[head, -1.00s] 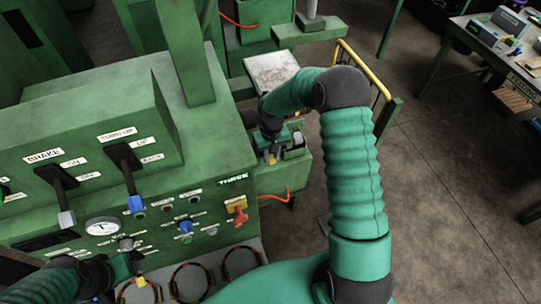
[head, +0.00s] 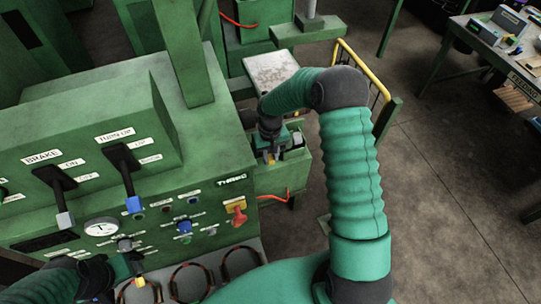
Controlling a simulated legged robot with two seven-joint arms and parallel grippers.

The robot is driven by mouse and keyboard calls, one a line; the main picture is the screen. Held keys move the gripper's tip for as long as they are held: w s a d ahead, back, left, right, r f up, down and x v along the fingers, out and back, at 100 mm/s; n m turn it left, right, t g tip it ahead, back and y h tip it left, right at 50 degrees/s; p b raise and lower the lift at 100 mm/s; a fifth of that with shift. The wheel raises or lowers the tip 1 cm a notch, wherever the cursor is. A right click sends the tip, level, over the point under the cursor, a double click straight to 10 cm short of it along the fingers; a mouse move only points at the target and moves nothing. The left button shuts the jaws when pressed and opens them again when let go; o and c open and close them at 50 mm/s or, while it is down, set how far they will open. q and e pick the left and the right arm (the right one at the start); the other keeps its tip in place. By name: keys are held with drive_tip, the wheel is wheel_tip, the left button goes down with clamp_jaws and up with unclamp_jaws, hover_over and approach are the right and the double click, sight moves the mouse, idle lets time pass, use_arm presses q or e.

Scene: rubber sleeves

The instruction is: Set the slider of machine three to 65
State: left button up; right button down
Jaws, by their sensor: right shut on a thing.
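Machine three (head: 235,150) is the large green machine at left, with a "THREE" label on its front panel. My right arm reaches over to a green box (head: 285,180) at the machine's right side. My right gripper (head: 271,157) is low over this box, shut on a small part that I take for the slider. The gripper and wrist hide most of that part, and no scale can be read. My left gripper (head: 137,278) is at the bottom left, in front of the panel. Its fingers are too small to tell whether they are open.
The panel carries brake (head: 55,188) and turn-up (head: 126,175) levers, a round gauge (head: 101,227), a red switch (head: 238,214) and several knobs. A yellow rail (head: 362,72) stands behind my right arm. A workbench (head: 490,50) is at top right; the floor between is clear.

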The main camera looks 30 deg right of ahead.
idle(0.3)
drive_tip(key=shift+s+d, duration=0.15)
drive_tip(key=shift+d, duration=0.85)
drive_tip(key=c, duration=1.2)
unclamp_jaws()
wheel_tip(320, 180, up, 17)
drive_tip(key=b, duration=0.2)
drive_tip(key=shift+f, duration=0.15)
drive_tip(key=shift+d, duration=0.1)
